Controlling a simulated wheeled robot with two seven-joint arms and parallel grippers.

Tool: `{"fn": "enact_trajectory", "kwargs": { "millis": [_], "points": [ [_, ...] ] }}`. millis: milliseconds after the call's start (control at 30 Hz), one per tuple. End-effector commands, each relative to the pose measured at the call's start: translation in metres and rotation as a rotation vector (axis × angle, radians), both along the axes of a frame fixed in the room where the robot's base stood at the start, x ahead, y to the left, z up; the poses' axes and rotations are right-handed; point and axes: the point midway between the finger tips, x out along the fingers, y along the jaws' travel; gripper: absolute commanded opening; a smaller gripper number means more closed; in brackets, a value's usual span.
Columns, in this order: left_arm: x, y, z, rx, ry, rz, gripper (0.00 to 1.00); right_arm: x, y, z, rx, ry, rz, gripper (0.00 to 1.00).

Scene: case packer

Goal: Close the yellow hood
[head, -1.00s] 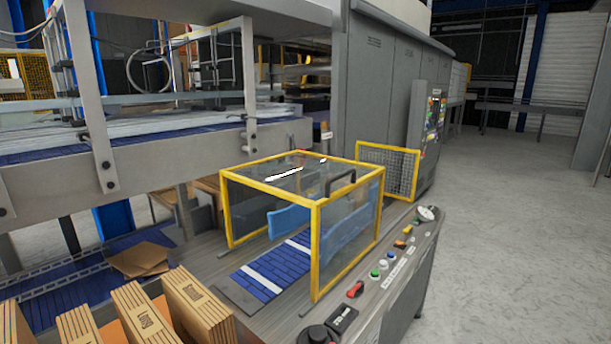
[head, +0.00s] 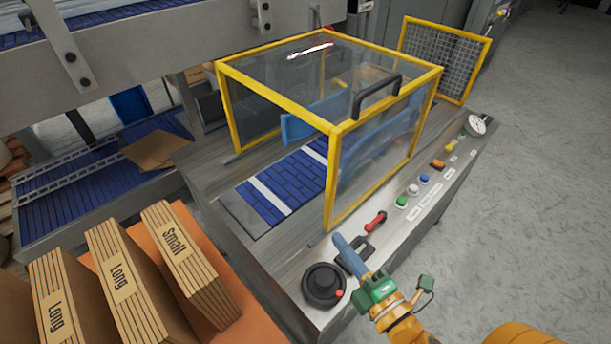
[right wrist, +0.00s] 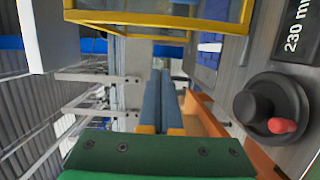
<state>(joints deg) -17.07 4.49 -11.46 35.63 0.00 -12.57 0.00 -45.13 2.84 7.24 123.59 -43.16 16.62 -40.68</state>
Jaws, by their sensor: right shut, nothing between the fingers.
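The yellow hood (head: 335,128) is a yellow-framed box with clear panels, standing over the blue conveyor on the machine. A dark handle (head: 377,95) sits at its upper front edge. In the right wrist view the hood's yellow frame (right wrist: 160,20) crosses the top. My right gripper (head: 340,240) is at the front of the control panel, below the hood's near bottom corner and apart from the hood. Its blue fingers are together and empty; they also show in the right wrist view (right wrist: 160,85). My left gripper is not in view.
The panel carries a black knob (head: 323,284), a red switch (head: 376,221), several coloured buttons and a gauge (head: 476,124). A mesh guard (head: 444,60) stands behind the hood at right. Cardboard stacks (head: 185,260) stand at left. The floor at right is clear.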

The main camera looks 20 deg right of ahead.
Motion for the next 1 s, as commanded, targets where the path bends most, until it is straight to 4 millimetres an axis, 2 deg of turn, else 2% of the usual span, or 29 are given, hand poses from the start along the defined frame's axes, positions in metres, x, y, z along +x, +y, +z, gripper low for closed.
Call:
{"fn": "enact_trajectory", "kwargs": {
  "millis": [167,533,733,1000],
  "points": [
    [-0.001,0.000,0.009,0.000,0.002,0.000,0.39,0.021,0.003,0.007,-0.007,-0.011,0.004,0.00],
    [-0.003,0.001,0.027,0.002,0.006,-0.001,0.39,0.101,0.015,0.005,-0.004,-0.010,0.001,0.00],
    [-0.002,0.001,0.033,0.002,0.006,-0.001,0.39,0.111,-0.014,0.002,-0.006,-0.005,0.001,0.00],
    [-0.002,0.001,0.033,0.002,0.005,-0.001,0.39,0.114,-0.023,0.001,-0.002,-0.005,0.001,0.00]
  ]
}}
